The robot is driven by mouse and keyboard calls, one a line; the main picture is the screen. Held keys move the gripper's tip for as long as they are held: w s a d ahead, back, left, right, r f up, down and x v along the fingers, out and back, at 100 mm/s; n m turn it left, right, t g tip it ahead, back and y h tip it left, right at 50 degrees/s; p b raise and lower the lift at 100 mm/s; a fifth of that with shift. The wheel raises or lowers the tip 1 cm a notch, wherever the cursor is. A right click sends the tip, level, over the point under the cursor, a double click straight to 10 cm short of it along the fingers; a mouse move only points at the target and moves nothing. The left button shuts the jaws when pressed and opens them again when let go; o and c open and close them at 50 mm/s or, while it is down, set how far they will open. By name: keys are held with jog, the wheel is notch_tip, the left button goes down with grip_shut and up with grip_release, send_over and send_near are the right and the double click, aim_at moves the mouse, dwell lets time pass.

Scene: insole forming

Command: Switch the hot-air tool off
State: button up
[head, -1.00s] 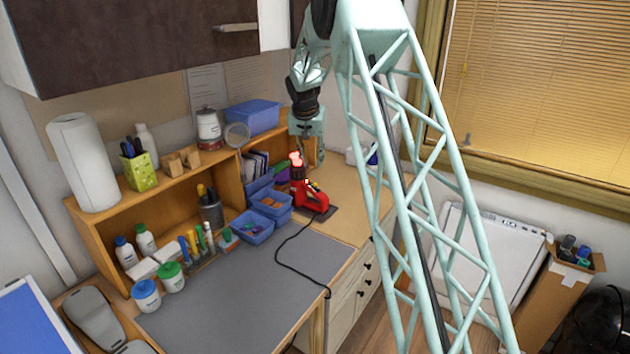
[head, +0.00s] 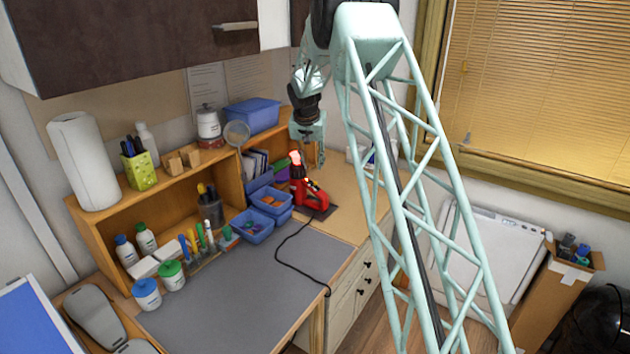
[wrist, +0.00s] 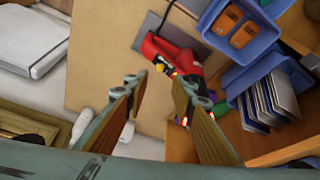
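The red hot-air tool (head: 309,194) stands on a dark pad at the right end of the bench, its pale pinkish tip pointing up. In the wrist view the hot-air tool (wrist: 178,52) lies just beyond the fingertips, with bright orange-red spots on it. My gripper (head: 309,136) is above and slightly behind the tool in the head view. In the wrist view my gripper (wrist: 157,86) is open, with an empty gap between its two fingers and no clear contact with the tool.
Blue bins (head: 252,226) sit left of the tool, beside the wooden shelf (head: 108,222). A black cord (head: 283,265) runs from the tool over the grey mat (head: 225,300). The bench top right of the tool is clear. The wall cabinet (head: 130,40) hangs above.

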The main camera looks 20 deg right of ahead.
aim_at(315, 184)
jog(key=shift+p+x, duration=0.6)
jog(key=shift+x, duration=5)
jog(key=shift+a, duration=0.1)
jog(key=shift+c, duration=0.9)
grip_shut()
